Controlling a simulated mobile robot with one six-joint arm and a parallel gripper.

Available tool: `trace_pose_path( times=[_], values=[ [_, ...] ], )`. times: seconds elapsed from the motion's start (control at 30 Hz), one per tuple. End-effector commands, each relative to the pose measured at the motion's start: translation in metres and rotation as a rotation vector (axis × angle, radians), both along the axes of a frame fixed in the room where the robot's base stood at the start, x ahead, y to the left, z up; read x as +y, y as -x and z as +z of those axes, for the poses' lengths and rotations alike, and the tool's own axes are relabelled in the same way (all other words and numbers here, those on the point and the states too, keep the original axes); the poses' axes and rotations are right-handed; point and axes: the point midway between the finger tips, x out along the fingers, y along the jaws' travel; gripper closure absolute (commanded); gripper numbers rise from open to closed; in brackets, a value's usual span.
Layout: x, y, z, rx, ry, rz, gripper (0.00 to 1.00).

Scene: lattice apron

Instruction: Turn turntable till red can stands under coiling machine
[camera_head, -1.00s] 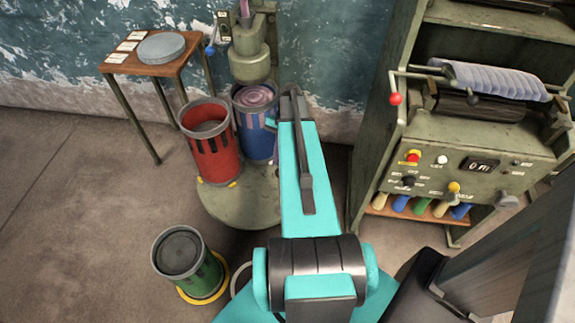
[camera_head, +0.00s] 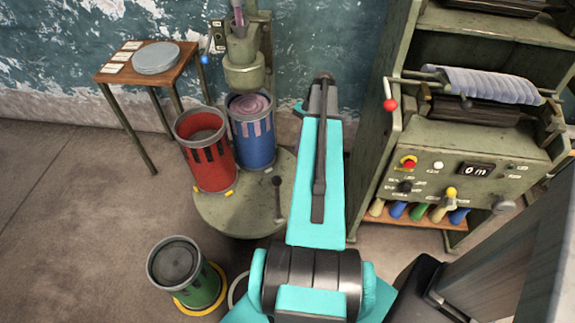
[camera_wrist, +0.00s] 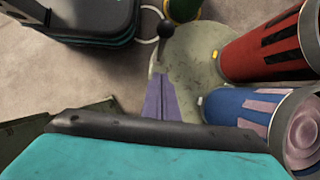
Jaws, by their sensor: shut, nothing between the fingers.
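The red can (camera_head: 207,160) stands on the round green turntable (camera_head: 235,212), front left of the coiling machine (camera_head: 243,70). A blue can (camera_head: 254,148) with pinkish coiled material in it stands on the turntable under the coiling machine's head. A short handle with a black knob (camera_head: 277,182) rises from the turntable's right side; the knob also shows in the wrist view (camera_wrist: 138,30). My gripper (camera_wrist: 160,80) is shut and empty, its purple fingers apart from the knob. In the wrist view the red can (camera_wrist: 262,57) and blue can (camera_wrist: 238,108) are on the right. My arm hides the gripper in the head view.
A green can (camera_head: 200,280) stands on a yellow ring on the floor, front left. A small wooden table (camera_head: 110,73) is at the back left. A machine with a control panel (camera_head: 455,170) and levers stands to the right. The floor at left is clear.

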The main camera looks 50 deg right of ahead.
Motion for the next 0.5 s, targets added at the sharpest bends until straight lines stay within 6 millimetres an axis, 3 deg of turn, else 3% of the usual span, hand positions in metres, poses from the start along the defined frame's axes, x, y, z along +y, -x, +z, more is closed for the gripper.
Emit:
trace_pose_path(
  times=[0.5],
  values=[
    [0.018, 0.0, -0.036, 0.001, -0.002, 0.0, 1.0]
  ],
)
